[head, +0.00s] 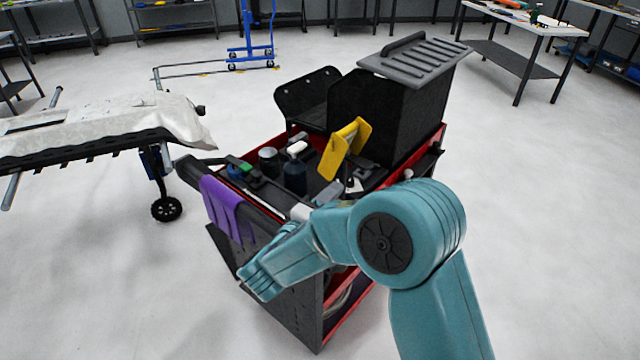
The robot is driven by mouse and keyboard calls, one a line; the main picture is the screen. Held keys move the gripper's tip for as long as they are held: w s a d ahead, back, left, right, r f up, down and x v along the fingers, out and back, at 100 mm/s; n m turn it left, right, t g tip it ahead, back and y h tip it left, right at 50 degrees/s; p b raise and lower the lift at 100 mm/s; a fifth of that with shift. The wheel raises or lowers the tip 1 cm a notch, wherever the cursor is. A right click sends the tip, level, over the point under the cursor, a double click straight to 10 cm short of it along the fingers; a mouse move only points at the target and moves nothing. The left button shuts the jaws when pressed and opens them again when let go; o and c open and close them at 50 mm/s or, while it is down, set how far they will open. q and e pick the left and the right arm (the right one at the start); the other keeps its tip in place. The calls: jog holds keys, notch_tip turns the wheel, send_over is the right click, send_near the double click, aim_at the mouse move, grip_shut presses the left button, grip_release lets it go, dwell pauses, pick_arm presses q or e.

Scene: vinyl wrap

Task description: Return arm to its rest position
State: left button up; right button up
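My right arm comes in from the lower right, bends at a large round joint and reaches left. Its gripper (262,276) is in front of the near side of the tool cart (290,290), below a purple cloth (228,208) that hangs over the cart's handle. I see nothing held in it, but the fingers are too foreshortened to tell whether they are open or shut. I cannot tell whether it touches the cart. My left gripper is out of view.
The cart carries bottles (294,172), a yellow tool (345,148) and a black bin (385,120) with a grey ridged lid (415,58). A wheeled stand with a white-covered panel (110,120) is at left. A workbench (530,22) stands behind right. The floor at right is clear.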

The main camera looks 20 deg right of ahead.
jog(key=s+d+f+n, duration=0.2)
jog(key=d+f, duration=0.5)
jog(key=f, duration=0.3)
jog(key=s+a+f+y, duration=0.3)
jog(key=f+y, duration=0.3)
jog(key=f, duration=0.3)
jog(key=s+a+f+y, duration=0.25)
jog(key=f+y, duration=0.25)
jog(key=f, duration=0.5)
jog(key=s+a+f+m+g+y, duration=0.2)
jog(key=s+a+m+g+y, duration=0.2)
jog(key=s+a, duration=0.3)
jog(key=s+a+f+m+g+y, duration=0.3)
jog(key=s+a+m, duration=0.3)
jog(key=s, duration=0.4)
jog(key=shift+s+a+f+g+y, duration=0.15)
jog(key=shift+s+a+g+y, duration=0.25)
jog(key=shift+a+g+y, duration=0.45)
